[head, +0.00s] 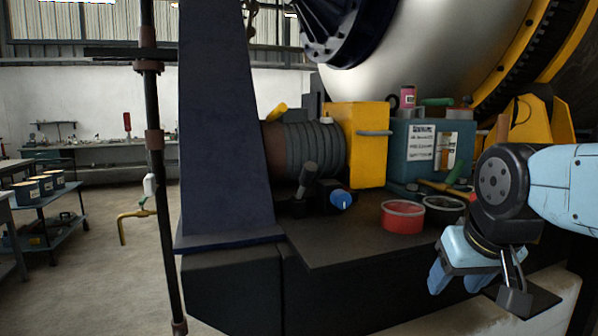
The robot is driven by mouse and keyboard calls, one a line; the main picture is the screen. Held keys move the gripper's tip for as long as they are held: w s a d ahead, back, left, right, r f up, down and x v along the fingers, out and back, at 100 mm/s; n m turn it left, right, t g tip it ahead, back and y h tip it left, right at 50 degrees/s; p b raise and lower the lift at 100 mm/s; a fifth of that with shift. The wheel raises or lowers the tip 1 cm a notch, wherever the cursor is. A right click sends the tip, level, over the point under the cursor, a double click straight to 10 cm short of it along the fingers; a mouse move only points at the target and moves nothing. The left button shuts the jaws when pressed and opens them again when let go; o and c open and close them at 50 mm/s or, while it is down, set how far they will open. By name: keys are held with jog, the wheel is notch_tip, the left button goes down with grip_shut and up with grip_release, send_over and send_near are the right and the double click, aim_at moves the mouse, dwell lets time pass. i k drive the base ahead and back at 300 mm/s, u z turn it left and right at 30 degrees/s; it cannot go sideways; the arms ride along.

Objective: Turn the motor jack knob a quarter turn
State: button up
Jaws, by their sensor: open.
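A round blue knob (341,200) with a white mark on its face sits on a small black block, low in front of the ribbed grey motor (308,150). It is the likely motor jack knob. The mark looks near upright, but it is small. My gripper (459,283) is at the lower right, pointing down, with light blue fingers apart and nothing seen between them. It is well to the right of the knob and lower in the picture, not touching it.
A red tub (403,217) and a dark tub (444,210) stand on the ledge between knob and gripper. A teal box (418,150) stands behind. A dark column (222,130) is at left.

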aim_at(341, 199)
jog(key=u, duration=1.3)
jog(key=k, duration=0.85)
jog(key=z, duration=0.6)
